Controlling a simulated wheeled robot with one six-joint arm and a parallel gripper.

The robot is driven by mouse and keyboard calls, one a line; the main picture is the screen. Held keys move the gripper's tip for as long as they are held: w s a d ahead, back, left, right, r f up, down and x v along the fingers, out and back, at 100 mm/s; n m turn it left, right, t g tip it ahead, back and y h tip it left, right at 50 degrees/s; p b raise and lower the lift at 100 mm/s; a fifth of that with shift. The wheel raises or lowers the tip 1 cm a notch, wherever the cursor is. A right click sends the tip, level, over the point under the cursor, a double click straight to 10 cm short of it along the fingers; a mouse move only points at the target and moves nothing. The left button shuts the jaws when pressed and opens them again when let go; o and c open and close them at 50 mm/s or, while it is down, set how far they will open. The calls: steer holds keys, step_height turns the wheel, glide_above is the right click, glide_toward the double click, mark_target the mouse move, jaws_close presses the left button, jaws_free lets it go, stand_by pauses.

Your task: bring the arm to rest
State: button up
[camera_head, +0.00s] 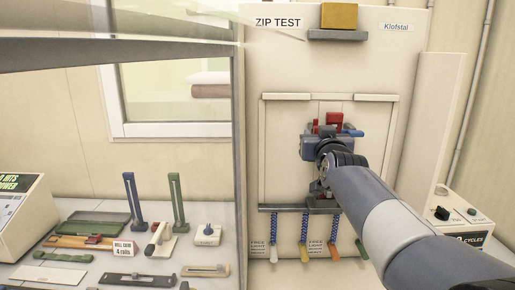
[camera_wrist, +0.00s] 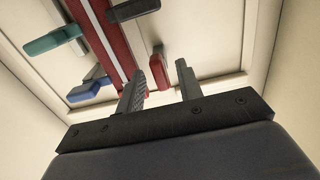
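My arm reaches from the lower right in the head view to the zip test machine (camera_head: 275,70). A red vertical strip (camera_wrist: 100,35) with a green lever (camera_wrist: 55,40), a blue lever (camera_wrist: 84,93) and a dark lever (camera_wrist: 132,9) lies beyond the fingers. In the head view my wrist hides part of this fixture (camera_head: 330,125). I cannot tell whether a finger touches the red part behind it.
A yellow block (camera_head: 339,16) sits on a grey shelf above. Several coiled cords with coloured ends (camera_head: 304,250) hang below the panel. A control box (camera_head: 462,218) stands at right. The left bench holds tools, two upright gauges (camera_head: 177,203) and a heel gauge sign (camera_head: 124,248). A glass pane edge (camera_head: 238,150) stands between.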

steer(key=s+m+b, duration=0.1)
steer(key=s+m, duration=0.6)
steer(key=m, duration=0.2)
steer(key=shift+s, duration=0.25)
stand_by(0.4)
